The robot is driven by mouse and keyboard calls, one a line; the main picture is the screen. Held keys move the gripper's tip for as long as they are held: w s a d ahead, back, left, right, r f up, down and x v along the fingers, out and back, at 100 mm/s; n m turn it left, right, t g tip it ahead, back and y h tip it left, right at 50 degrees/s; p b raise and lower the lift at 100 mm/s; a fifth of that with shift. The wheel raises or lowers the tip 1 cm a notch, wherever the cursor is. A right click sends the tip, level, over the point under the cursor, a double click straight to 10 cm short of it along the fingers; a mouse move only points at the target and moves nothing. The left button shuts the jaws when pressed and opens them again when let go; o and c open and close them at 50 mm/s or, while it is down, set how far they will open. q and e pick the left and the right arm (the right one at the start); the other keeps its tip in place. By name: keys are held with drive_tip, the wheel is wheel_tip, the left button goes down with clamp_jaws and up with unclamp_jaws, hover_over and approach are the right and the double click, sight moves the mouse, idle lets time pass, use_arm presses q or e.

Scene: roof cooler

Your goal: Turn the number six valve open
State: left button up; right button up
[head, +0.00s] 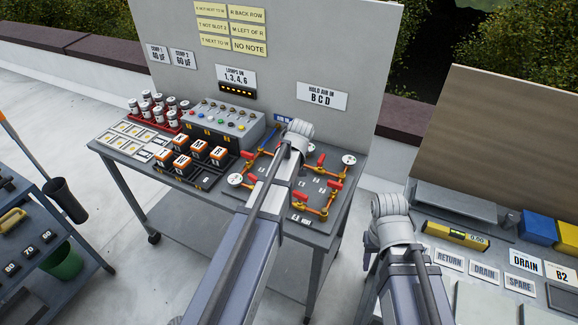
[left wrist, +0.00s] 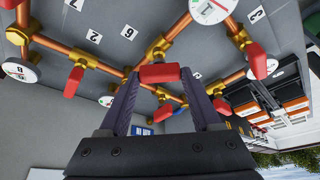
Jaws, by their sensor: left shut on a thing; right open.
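In the left wrist view, a piping panel (left wrist: 50,30) carries copper pipes, brass valves with red handles, and white gauges. My left gripper (left wrist: 161,80) is shut on a red valve handle (left wrist: 160,73), one finger on each side. Number labels lie between the pipes, among them a 2 (left wrist: 94,36) and a 3 (left wrist: 256,15); which number belongs to the held valve I cannot tell. In the head view, the panel (head: 325,192) is on the grey bench, and my left arm covers its middle and the left fingers. My right gripper (head: 371,243) is open and empty, partly hidden by its wrist.
Left of the panel are orange-topped blocks (head: 199,150), a switch box (head: 222,119) and white canisters in a red rack (head: 158,108). A second bench at right holds a yellow level (head: 455,235) and label plates. A notice board (head: 300,50) stands behind.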

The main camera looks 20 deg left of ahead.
use_arm(q)
drive_tip(key=n+g+y, duration=0.1)
drive_tip(key=n, duration=0.3)
drive_tip(key=shift+w, duration=0.15)
drive_tip(key=shift+d+n+g, duration=0.1)
drive_tip(key=shift+n+g, duration=0.6)
drive_tip(key=shift+n, duration=1)
drive_tip(key=o, duration=1.4)
drive_tip(key=shift+y, duration=0.3)
drive_tip(key=shift+r, duration=0.15)
drive_tip(key=p+v, duration=0.7)
drive_tip(key=shift+d+r, duration=0.1)
drive_tip(key=shift+r, duration=0.15)
